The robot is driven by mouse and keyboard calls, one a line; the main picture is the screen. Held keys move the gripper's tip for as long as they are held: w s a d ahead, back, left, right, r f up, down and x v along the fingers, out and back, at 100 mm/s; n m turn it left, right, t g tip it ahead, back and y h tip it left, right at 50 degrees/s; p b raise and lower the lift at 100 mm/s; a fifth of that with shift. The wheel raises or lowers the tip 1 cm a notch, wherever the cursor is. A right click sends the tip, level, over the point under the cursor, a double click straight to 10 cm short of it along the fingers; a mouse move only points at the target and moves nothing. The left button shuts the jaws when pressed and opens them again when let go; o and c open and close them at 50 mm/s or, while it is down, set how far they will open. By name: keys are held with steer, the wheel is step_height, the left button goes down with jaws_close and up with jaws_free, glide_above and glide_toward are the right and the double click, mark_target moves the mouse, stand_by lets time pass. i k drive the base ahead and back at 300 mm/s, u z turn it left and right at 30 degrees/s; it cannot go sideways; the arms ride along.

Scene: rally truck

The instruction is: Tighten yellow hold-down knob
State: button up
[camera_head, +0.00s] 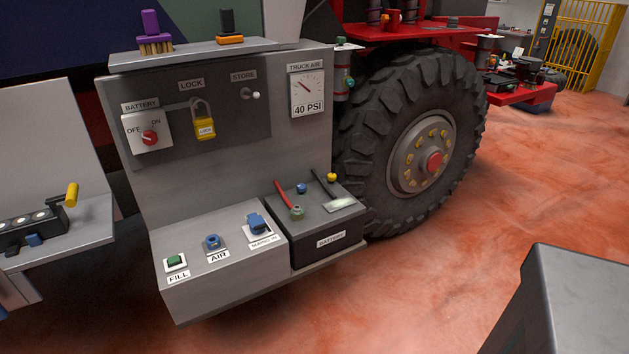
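A small yellow knob (331,177) stands at the back right of the black battery box (315,246), beside the truck's wheel. The battery box sits at the right end of the grey lower shelf. A red lever-like piece (284,196) leans over a greenish terminal (297,213) on the box top. A small blue cap (301,188) and a dark lever-like piece (319,180) are near the yellow knob. How tightly the knob is seated cannot be told. My gripper is not in view.
Green FILL and blue AIR fittings (212,242) sit left of the battery. Above are a battery switch (149,137), a yellow padlock (204,122) and a gauge (307,94). The large tyre (420,150) stands close at the right. The red floor (440,270) ahead is clear.

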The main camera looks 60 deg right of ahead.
mark_target(332, 177)
steer(key=u, duration=0.25)
steer(key=k, duration=2.1)
steer(key=z, duration=0.65)
steer(key=i, duration=1)
